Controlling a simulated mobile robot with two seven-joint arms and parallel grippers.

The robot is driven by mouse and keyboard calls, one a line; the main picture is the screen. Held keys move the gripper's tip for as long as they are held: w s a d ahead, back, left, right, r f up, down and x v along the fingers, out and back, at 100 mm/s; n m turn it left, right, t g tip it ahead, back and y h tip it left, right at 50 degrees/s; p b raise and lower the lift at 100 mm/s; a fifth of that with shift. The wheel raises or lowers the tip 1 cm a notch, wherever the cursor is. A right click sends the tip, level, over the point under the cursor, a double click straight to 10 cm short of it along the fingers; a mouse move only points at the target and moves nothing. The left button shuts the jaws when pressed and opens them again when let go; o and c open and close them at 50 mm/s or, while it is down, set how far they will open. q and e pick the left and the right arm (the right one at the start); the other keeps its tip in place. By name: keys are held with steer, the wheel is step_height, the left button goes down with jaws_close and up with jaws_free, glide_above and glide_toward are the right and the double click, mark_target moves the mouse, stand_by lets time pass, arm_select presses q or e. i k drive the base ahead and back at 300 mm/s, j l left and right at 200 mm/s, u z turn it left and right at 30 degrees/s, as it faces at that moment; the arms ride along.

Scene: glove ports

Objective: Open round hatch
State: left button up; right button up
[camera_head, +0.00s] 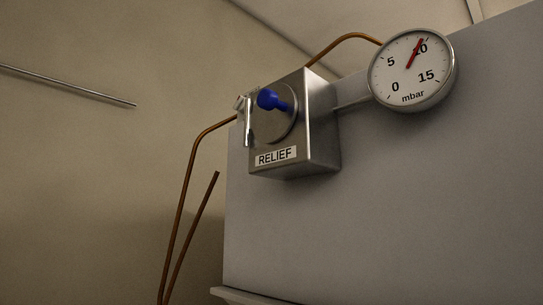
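No hatch is clearly in view. The nearest round part is a grey metal disc (287,126) with a blue knob (272,100), on the front of a metal box (318,132) labelled RELIEF. I cannot tell whether this disc opens. A small silver lever or latch (247,122) sits at the box's left edge and hangs down. Neither of my grippers shows in the head view.
A round white gauge (411,70) marked mbar is at the upper right, its red needle near 10. Copper pipes (186,190) run down left of the grey panel (420,200). A thin metal rod (70,86) is at the left. A ledge (245,296) shows at the bottom.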

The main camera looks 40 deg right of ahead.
mark_target(275, 110)
steer(key=k+l+z, duration=0.1)
steer(key=z, duration=0.25)
steer(key=k+l+z, duration=0.15)
steer(key=z, duration=0.15)
